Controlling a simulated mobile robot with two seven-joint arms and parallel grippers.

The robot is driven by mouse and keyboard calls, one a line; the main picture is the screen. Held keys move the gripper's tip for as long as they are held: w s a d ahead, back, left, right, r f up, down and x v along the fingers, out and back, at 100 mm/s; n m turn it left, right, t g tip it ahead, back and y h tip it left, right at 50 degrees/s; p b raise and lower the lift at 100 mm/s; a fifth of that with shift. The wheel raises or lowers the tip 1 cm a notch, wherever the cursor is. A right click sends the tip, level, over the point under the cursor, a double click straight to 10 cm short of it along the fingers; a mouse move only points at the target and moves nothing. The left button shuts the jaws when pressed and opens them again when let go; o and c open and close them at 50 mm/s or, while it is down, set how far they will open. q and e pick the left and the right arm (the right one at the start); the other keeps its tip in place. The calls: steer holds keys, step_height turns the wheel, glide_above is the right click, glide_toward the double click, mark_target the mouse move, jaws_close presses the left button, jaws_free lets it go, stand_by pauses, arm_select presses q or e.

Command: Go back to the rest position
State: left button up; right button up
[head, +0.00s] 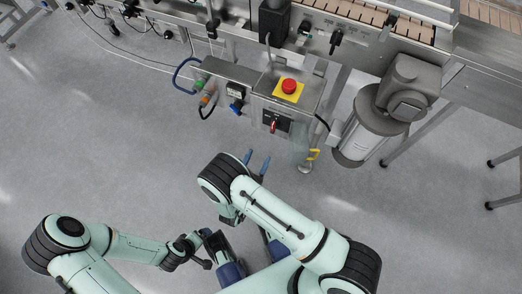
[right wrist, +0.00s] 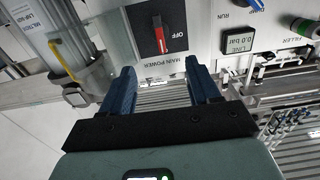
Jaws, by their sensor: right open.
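My right gripper (head: 257,160) is open and empty in the head view, just below the filler's control box (head: 310,92). In the right wrist view its two blue fingers (right wrist: 161,80) stand apart with nothing between them. Past the fingertips is the main power switch (right wrist: 158,38) with a red handle, beside a label reading OFF; the fingers do not appear to touch it. The switch also shows in the head view (head: 274,124). My left arm is folded low at the left, with its gripper (head: 206,247) near the bottom middle; its finger opening is unclear.
A red emergency button (head: 289,86) on a yellow plate tops the control box. A grey motor and cylinder (head: 372,125) stand right of it, a conveyor (head: 370,20) runs behind. A small display (right wrist: 238,40) shows in the wrist view. The floor (head: 110,130) at left is clear.

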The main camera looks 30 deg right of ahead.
steer(key=shift+a, duration=0.1)
stand_by(0.5)
steer(key=s+d+f+n+g+y, duration=0.25)
steer(key=d+f+g+y, duration=0.25)
steer(key=f+y, duration=0.5)
steer(key=s+a+f+n+g+y, duration=0.1)
steer(key=s+a+g+y, duration=0.15)
steer(key=s, duration=0.35)
steer(key=s+a+f+n+g+y, duration=0.1)
steer(key=s+g+y, duration=0.15)
steer(key=s, duration=0.25)
arm_select(q)
steer(key=s+d+r+g+p, duration=0.1)
steer(key=s+r+p, duration=0.2)
steer(key=r+p, duration=0.6)
steer(key=s+d+r+g+h+p, duration=0.1)
steer(key=s+d+r+p, duration=0.1)
steer(key=r+p, duration=0.7)
steer(key=shift+s+m+g, duration=0.3)
steer(key=shift+s+g, duration=0.1)
steer(key=shift+s, duration=0.15)
arm_select(e)
steer(key=s+a+r+g+y, duration=0.1)
steer(key=s+r, duration=0.3)
steer(key=r, duration=0.5)
steer(key=s+a+r+n+g+y, duration=0.1)
steer(key=s+a+r, duration=0.2)
steer(key=r, duration=0.6)
steer(key=shift+s+r+g, duration=0.3)
steer(key=shift+s+r, duration=0.1)
